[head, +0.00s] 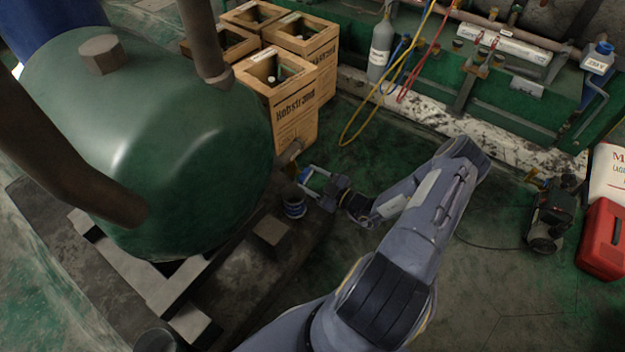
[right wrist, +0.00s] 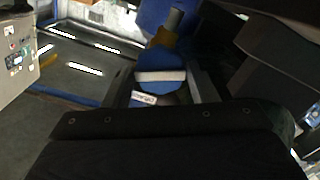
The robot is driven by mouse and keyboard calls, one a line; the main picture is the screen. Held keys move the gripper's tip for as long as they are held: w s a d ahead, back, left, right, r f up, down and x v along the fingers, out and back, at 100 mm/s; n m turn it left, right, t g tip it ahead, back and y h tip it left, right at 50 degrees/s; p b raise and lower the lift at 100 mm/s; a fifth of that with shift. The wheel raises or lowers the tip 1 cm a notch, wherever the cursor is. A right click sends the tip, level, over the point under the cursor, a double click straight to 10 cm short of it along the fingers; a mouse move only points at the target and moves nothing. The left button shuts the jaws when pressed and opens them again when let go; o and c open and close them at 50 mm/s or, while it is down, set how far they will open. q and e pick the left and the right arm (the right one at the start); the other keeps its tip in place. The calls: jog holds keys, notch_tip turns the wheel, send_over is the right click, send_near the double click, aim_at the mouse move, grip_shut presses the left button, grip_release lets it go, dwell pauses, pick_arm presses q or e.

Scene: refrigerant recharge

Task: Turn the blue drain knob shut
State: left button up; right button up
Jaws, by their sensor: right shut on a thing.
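My right gripper (head: 312,178) is beside the lower right side of the green tank (head: 190,140), low over the floor. In the right wrist view the blue drain knob (right wrist: 160,66) sits between the two fingers of this gripper (right wrist: 163,84), which is shut on it. The knob has a pale band, and a brass-coloured fitting (right wrist: 163,38) shows behind it. In the head view the knob is too small and too covered by the gripper to make out clearly. My left gripper is not in view.
A grey cylinder (head: 381,50) and yellow hose (head: 366,118) are at the back. A pump (head: 548,215) and red case (head: 602,240) stand right. Floor between is mostly clear.

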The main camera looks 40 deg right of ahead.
jog(key=shift+f+m, duration=0.1)
jog(key=shift+m, duration=0.2)
jog(key=m, duration=0.3)
jog(key=o, duration=1)
jog(key=shift+m, duration=0.4)
jog(key=shift+c, duration=0.2)
jog(key=v, duration=0.7)
jog(key=shift+p, duration=0.3)
